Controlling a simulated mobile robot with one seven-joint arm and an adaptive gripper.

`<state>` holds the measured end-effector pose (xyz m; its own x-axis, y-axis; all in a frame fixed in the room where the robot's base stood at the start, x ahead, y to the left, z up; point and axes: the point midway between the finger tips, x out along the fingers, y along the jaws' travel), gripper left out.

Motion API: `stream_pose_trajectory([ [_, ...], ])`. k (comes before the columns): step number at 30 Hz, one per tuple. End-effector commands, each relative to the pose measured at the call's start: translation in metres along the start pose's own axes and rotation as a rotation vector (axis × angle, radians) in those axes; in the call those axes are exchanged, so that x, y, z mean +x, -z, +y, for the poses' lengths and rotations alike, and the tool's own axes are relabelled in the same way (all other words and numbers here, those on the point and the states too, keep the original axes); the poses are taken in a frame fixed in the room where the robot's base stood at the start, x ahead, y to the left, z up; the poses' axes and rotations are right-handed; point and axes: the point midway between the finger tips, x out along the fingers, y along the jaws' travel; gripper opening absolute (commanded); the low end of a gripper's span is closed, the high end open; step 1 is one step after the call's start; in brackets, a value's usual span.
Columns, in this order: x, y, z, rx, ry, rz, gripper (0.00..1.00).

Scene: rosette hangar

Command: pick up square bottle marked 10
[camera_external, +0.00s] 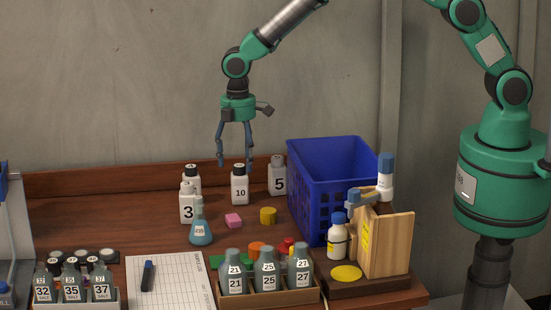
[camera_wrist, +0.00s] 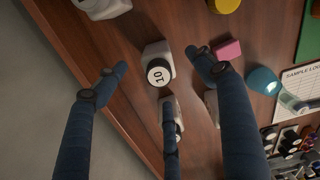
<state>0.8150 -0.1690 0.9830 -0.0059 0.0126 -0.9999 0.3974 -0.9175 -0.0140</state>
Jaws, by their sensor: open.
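The square white bottle marked 10 (camera_external: 240,187) stands upright with a black cap near the back of the wooden table. In the wrist view the bottle (camera_wrist: 157,62) shows from above, with a 10 on its cap. My gripper (camera_external: 235,163) is open and empty, pointing down above and close to the bottle. In the wrist view the bottle lies between the spread blue fingers of my gripper (camera_wrist: 160,85), with no finger seen to close on it.
Bottle 5 (camera_external: 278,178) stands right of bottle 10, and bottle 3 (camera_external: 187,205) stands to the left with another behind it. A blue crate (camera_external: 310,195) is further right. A pink block (camera_external: 233,220), a yellow cylinder (camera_external: 268,215) and a teal flask (camera_external: 201,230) are in front.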

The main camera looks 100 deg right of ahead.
Motion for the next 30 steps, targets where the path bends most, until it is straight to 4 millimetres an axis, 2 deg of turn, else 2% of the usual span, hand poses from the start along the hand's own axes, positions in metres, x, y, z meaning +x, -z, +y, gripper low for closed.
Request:
stream_pose_trajectory([
  [3, 0.020, -0.001, -0.001, 0.000, 0.002, -0.002, 0.70],
  [9, 0.038, 0.000, 0.000, 0.000, 0.000, 0.000, 0.70],
  [23, 0.043, 0.000, 0.000, 0.000, 0.000, 0.000, 0.70],
  [30, 0.061, 0.000, 0.002, 0.000, 0.000, -0.001, 0.70],
])
